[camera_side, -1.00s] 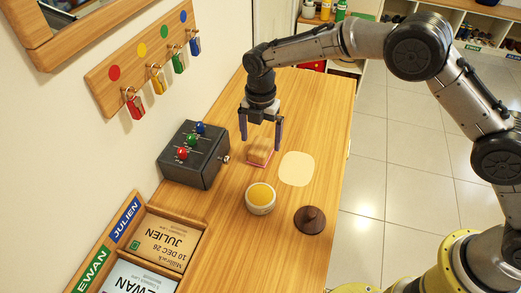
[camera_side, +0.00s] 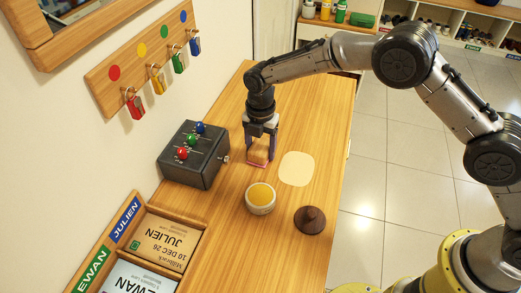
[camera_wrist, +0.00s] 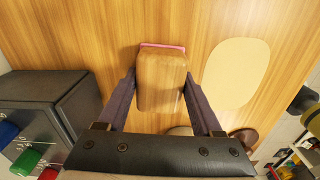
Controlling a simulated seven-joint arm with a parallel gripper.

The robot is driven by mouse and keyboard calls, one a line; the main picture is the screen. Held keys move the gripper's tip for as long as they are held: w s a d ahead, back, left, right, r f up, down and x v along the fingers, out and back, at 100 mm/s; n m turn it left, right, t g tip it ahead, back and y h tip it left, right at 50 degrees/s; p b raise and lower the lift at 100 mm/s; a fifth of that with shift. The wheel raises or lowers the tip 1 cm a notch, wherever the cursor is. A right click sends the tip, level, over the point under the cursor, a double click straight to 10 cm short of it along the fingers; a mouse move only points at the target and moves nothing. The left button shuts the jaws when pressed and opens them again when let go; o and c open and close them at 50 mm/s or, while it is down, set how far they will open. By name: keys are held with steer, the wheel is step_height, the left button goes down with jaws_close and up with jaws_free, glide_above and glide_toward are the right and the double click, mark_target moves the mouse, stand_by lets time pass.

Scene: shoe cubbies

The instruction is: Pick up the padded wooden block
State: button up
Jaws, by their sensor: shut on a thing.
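The padded wooden block (camera_wrist: 161,82) is a light wood block with a pink pad along its underside. In the side view the block (camera_side: 259,154) stands on the wooden table, mostly hidden behind my fingers. My gripper (camera_side: 260,157) points down around it. In the wrist view, my gripper's (camera_wrist: 160,90) two dark fingers press against the block's left and right sides, so it is shut on the block. The pink pad (camera_wrist: 162,45) shows at the block's far edge. I cannot tell any gap between pad and table.
A dark box with coloured knobs (camera_side: 193,172) stands close to the left. A cream oval patch (camera_side: 296,169) lies to the right on the table. A round pot with a yellow top (camera_side: 260,198) and a brown lid (camera_side: 309,219) are nearer the front. The back of the table is clear.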

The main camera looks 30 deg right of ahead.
mark_target(260, 145)
steer(key=shift+c, duration=1)
steer(key=shift+r, duration=0.1)
steer(key=shift+r, duration=0.45)
step_height(260, 145, up, 2)
steer(key=shift+r, duration=0.1)
steer(key=s+d+r, duration=0.2)
steer(key=s+r, duration=0.1)
steer(key=s, duration=0.1)
steer(key=s+d+r, duration=0.2)
steer(key=s+r, duration=0.1)
steer(key=s, duration=0.1)
steer(key=s+d+r, duration=0.2)
steer(key=s+r, duration=0.1)
steer(key=s, duration=0.1)
steer(key=shift+s+r, duration=0.35)
steer(key=shift+r, duration=0.05)
